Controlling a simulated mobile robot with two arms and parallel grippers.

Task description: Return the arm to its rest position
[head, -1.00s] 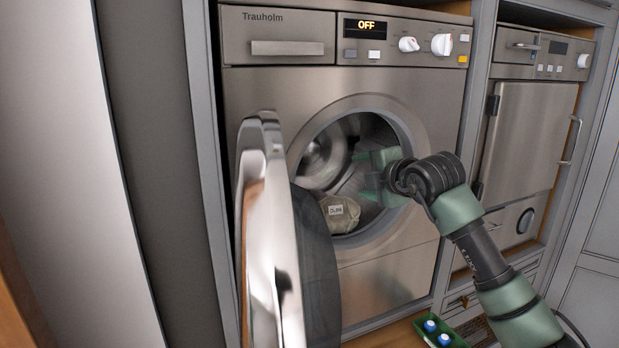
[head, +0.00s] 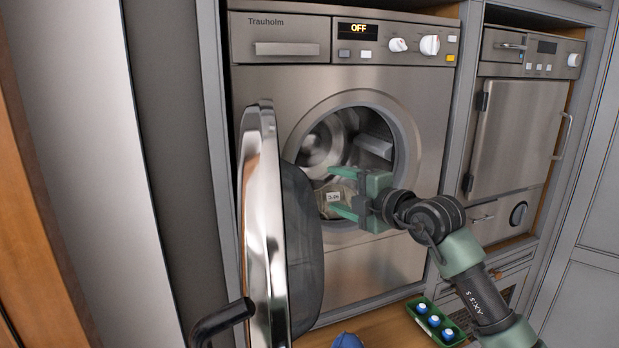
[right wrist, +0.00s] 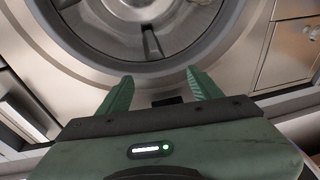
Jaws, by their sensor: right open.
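My right gripper (head: 336,190) is open in front of the round opening of the washing machine (head: 250,86). Its green fingers point at the drum, and nothing shows between them in the right wrist view (right wrist: 160,92). The washer door (head: 262,215) stands swung open to the left. My left gripper is not in view.
A second appliance (head: 520,130) stands at the right, its door shut. A green tray (head: 426,327) with several blue-capped bottles sits on the wooden surface below, near my right arm. A blue object (head: 347,341) shows at the bottom edge. The washer display reads OFF.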

